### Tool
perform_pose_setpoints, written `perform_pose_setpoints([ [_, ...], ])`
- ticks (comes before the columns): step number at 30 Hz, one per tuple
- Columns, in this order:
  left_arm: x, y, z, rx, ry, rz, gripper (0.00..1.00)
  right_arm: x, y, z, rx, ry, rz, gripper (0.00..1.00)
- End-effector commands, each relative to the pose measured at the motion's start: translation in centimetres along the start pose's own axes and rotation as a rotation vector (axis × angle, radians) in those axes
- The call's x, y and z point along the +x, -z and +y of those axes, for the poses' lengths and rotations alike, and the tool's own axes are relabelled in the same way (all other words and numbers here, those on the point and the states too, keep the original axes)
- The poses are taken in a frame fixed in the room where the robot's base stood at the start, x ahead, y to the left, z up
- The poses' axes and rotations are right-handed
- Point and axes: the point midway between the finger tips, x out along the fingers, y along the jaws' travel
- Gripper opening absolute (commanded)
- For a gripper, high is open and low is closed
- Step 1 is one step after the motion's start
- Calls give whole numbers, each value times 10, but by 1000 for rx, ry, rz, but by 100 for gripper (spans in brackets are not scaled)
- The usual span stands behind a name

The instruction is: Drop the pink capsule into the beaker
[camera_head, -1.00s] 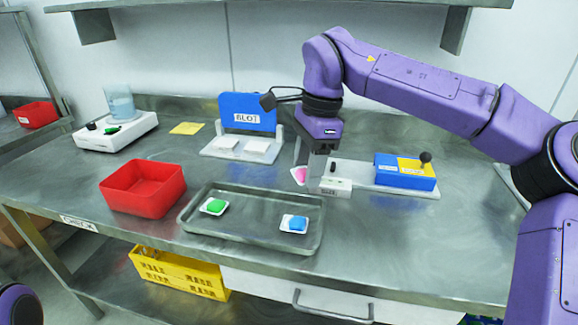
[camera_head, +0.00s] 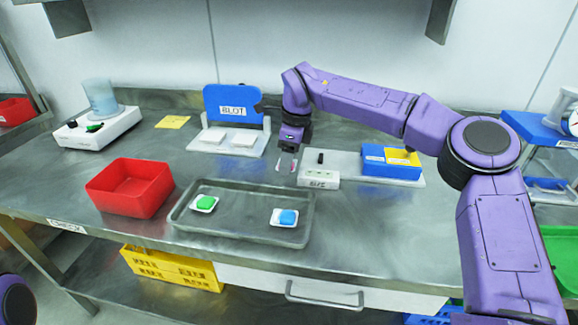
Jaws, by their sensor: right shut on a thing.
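The pink capsule (camera_head: 280,165) shows as a small pink patch at the fingertips of my right gripper (camera_head: 286,163). That gripper points down, shut on the capsule, just left of a small white labelled block (camera_head: 318,178). Its fingers hide part of the capsule, and its exact height above the table is hard to tell. The beaker (camera_head: 100,97), clear with bluish contents, stands upright on a white plate device (camera_head: 110,128) at the back left, well apart from the gripper. My left gripper is out of view.
A metal tray (camera_head: 240,228) holds a green capsule (camera_head: 206,202) and a blue capsule (camera_head: 287,217) on white dishes. A red bin (camera_head: 130,188), a yellow note (camera_head: 172,122) and a blue BLOT stand (camera_head: 232,104) lie between gripper and beaker. A blue-yellow box (camera_head: 390,163) stands right.

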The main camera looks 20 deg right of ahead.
Motion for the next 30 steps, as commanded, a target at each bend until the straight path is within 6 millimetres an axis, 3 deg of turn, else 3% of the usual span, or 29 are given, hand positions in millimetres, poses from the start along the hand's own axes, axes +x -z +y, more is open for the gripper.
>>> perform_pose_setpoints([
  [9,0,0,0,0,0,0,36,42,5,-10,2,-1,0,24],
  [20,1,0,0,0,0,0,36,46,6,-10,3,0,0,24],
  [21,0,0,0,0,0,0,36,45,6,-10,3,0,-1,65],
  [22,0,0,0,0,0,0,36,45,6,-10,3,0,0,75],
  [30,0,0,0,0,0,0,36,45,5,-10,3,0,-1,78],
])
